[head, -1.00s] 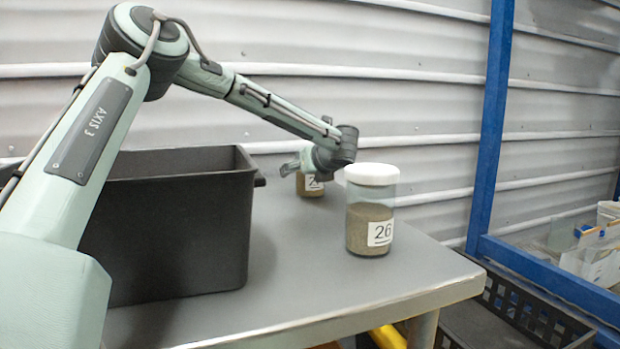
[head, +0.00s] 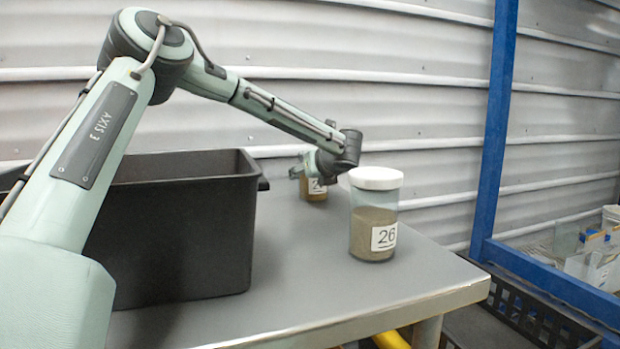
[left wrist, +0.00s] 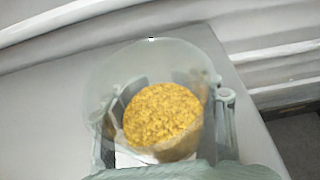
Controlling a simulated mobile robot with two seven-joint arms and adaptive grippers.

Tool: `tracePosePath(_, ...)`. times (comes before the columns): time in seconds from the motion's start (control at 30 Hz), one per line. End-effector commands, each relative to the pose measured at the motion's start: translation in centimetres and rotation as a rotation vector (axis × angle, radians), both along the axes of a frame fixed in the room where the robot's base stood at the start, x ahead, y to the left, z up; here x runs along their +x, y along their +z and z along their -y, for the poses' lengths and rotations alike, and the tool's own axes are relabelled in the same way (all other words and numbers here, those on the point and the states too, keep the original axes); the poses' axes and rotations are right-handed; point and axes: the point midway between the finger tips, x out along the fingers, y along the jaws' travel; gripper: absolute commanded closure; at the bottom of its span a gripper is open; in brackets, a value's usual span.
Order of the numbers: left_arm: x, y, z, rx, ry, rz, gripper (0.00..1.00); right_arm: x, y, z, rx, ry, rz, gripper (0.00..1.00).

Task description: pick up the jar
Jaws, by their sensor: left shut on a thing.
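A clear jar with yellow-brown grains and a white label (head: 315,187) stands at the back of the grey table, partly hidden behind my left gripper (head: 308,172). In the left wrist view the jar (left wrist: 163,118) looks open at the top, with yellow grains inside. The fingers of my left gripper (left wrist: 168,112) are on both sides of it, shut on it. The jar appears upright; whether its base touches the table is hard to tell. A second jar, labelled 26 (head: 374,225), with a white lid and brown contents, stands nearer, to the right. My right gripper is not in view.
A dark open bin (head: 190,235) stands on the table (head: 300,290) to the left of the jars. A blue post (head: 493,130) and black crate (head: 530,310) are beyond the table's right edge. A corrugated wall (head: 420,60) is behind. The front table area is clear.

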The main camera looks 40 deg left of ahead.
Motion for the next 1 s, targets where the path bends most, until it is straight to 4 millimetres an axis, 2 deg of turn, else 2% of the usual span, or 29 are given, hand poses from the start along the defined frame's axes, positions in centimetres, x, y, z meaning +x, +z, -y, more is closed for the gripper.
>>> tracePosePath(0.17,0.1,1.6,0.0,0.002,0.001,0.005,0.93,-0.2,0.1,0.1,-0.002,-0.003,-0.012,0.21)
tracePosePath(0.37,-0.2,4.7,-0.1,0.001,0.001,0.007,0.94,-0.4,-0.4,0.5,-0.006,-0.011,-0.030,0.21)
tracePosePath(0.7,-7.2,9.1,-3.4,-0.001,0.000,0.009,0.94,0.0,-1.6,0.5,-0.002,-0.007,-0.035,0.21)
tracePosePath(0.83,-9.0,10.3,-4.3,0.000,0.000,0.006,0.94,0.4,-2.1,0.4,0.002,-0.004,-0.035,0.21)
tracePosePath(1.0,-10.2,11.0,-4.9,0.002,0.000,0.003,0.94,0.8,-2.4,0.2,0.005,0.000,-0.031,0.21)
